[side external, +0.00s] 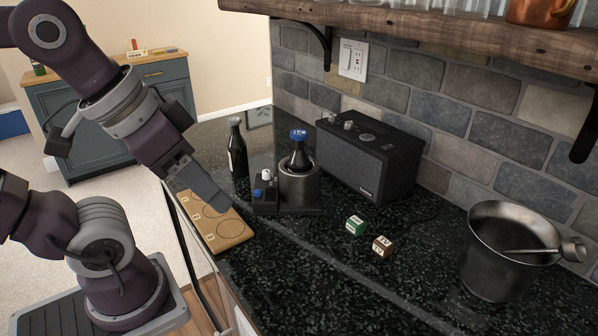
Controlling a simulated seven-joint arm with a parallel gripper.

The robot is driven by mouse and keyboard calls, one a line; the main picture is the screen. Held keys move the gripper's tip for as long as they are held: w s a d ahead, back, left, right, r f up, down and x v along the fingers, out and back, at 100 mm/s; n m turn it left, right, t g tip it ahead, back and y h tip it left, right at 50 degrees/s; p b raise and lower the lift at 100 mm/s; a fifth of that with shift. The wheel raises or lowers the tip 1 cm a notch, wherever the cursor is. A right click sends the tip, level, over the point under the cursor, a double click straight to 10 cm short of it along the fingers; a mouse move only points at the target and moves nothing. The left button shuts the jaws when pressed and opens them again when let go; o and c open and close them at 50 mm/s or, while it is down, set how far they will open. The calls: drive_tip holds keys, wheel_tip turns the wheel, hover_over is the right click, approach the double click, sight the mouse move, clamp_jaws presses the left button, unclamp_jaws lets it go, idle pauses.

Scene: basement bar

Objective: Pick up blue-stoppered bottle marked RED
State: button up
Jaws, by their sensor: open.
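A dark bottle with a blue stopper (299,152) stands upright in a round grey metal holder (299,186) on the black counter. Its lower part is hidden inside the holder, and I cannot read any marking on it. My gripper (218,203) is to the left of the holder, above the wooden board, tilted down and to the right. It is apart from the bottle and holds nothing that I can see. The gap between its fingers is hard to make out from this side.
A second dark bottle (238,155) stands behind my gripper. A small control box (264,193) with knobs adjoins the holder. A black speaker (368,158) is close behind. A wooden board (232,232), green die (355,224), brown die (382,246) and metal bucket (495,260) share the counter.

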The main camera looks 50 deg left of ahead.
drive_tip(key=w+a+r+n+t+y, duration=0.1)
drive_tip(key=w+a+r+t+y, duration=0.25)
drive_tip(key=w+a+r, duration=0.45)
drive_tip(key=w+a+r+n+t+y, duration=0.1)
drive_tip(key=w+a+r+t+y, duration=0.3)
drive_tip(key=w+a, duration=0.8)
drive_tip(key=m+h, duration=0.6)
drive_tip(key=h, duration=0.6)
hover_over(301, 149)
drive_tip(key=s+a, duration=0.3)
wheel_tip(301, 149, down, 8)
drive_tip(key=f, duration=0.1)
drive_tip(key=shift+g, duration=0.25)
drive_tip(key=f, duration=1.2)
drive_tip(key=shift+s+d+f, duration=0.25)
drive_tip(key=shift+s+f, duration=0.05)
drive_tip(key=x, duration=0.7)
drive_tip(key=shift+w, duration=0.1)
clamp_jaws()
